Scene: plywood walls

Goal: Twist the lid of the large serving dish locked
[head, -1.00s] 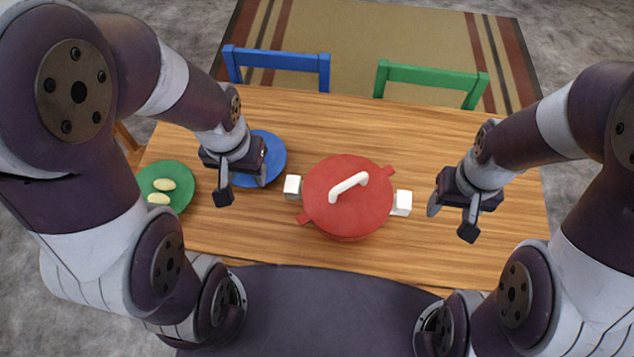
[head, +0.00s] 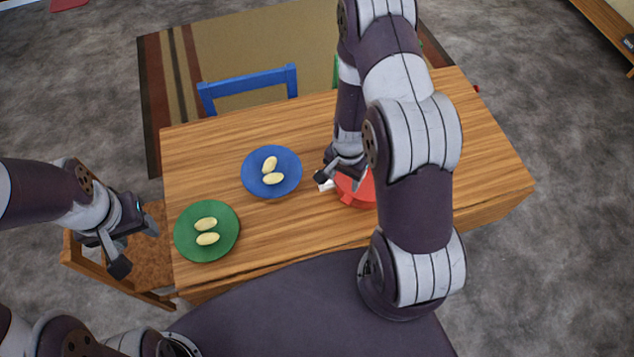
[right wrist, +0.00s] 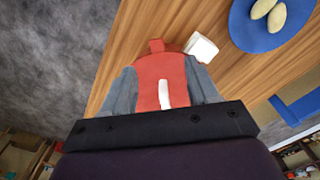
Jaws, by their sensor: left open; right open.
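The large serving dish (head: 357,191) is red and stands on the table, mostly hidden behind my right arm in the head view. Its white side handle (head: 326,185) shows at its left edge. In the right wrist view the red lid (right wrist: 150,85) has a white top handle (right wrist: 164,94), a red tab (right wrist: 156,45) at its edge, and a white dish handle (right wrist: 202,47) beside the tab. My right gripper (right wrist: 160,72) is open over the lid, its grey fingers on either side of the top handle. Contact cannot be told. My left gripper (head: 134,246) is open and empty, left of the table.
A blue plate (head: 252,184) and a green plate (head: 186,246) each hold two pale oval pieces. A blue chair (head: 248,82) stands behind the table (head: 205,160); a wooden chair (head: 140,268) is near my left gripper. The tabletop's right end is clear.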

